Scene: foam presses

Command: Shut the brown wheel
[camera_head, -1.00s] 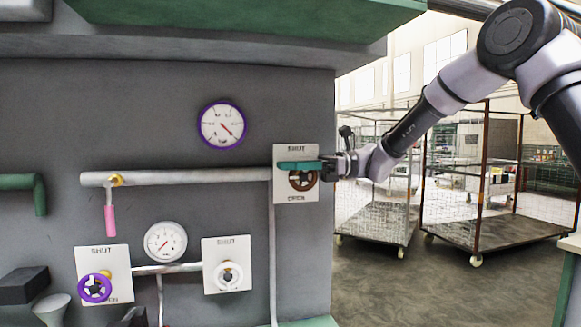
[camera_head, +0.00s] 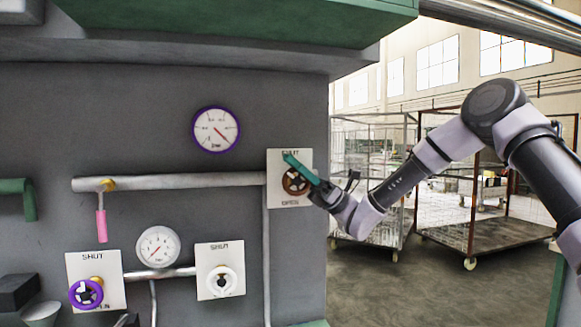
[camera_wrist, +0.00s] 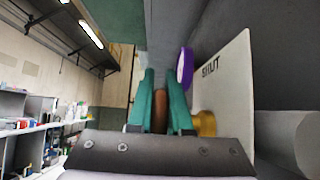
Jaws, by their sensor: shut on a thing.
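The brown wheel (camera_head: 294,183) sits in front of a white plate (camera_head: 276,164) marked SHUT, at the right end of the grey panel. My gripper (camera_head: 302,168) reaches it from the right, its green fingers tilted across the wheel's upper right. In the wrist view my gripper (camera_wrist: 159,105) has its two green fingers on either side of the brown wheel (camera_wrist: 160,108), shut on its rim. A brass stem (camera_wrist: 205,123) shows beside the right finger. Part of the wheel is hidden behind the fingers.
A purple-rimmed gauge (camera_head: 217,129) is up and left of the wheel. A pipe (camera_head: 180,182) with a pink-handled lever (camera_head: 101,225) runs left. Below are a purple wheel (camera_head: 86,294), a white wheel (camera_head: 221,281) and another gauge (camera_head: 158,247). Wire cages (camera_head: 470,215) stand behind my arm.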

